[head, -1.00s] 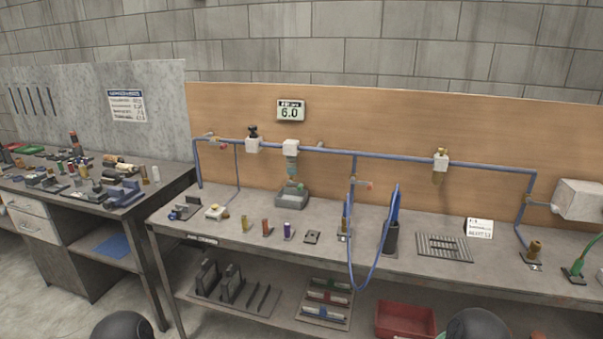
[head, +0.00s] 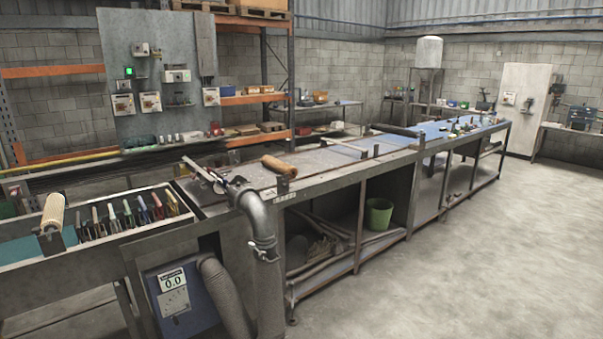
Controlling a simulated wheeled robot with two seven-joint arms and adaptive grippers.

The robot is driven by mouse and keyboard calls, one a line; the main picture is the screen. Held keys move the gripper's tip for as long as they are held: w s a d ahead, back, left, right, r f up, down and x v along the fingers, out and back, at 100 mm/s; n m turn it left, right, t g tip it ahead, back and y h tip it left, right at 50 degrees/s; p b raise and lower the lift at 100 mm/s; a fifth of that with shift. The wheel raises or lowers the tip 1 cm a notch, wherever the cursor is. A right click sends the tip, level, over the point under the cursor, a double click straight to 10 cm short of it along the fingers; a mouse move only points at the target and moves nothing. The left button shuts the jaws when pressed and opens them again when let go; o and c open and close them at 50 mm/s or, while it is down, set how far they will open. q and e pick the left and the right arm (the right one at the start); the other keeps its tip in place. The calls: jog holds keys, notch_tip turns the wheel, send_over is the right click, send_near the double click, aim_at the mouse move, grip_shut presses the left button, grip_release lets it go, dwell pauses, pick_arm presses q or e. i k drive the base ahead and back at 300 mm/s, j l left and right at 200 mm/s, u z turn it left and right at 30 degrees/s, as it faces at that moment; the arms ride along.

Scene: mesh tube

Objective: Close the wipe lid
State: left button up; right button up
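I cannot make out a wipe container or its lid in the head view; anything that small on the far benches is too small to tell. Neither of my grippers shows in the head view.
A long metal bench (head: 330,181) runs from the left to the back right, with a wooden-handled roller (head: 279,166) on it. A grey duct pipe (head: 258,222) and a blue box reading 0.0 (head: 178,300) stand at its near end. A green bucket (head: 379,214) sits below. Open floor (head: 480,270) lies right.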

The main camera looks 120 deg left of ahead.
aim_at(212, 186)
jog(key=u, duration=4.7)
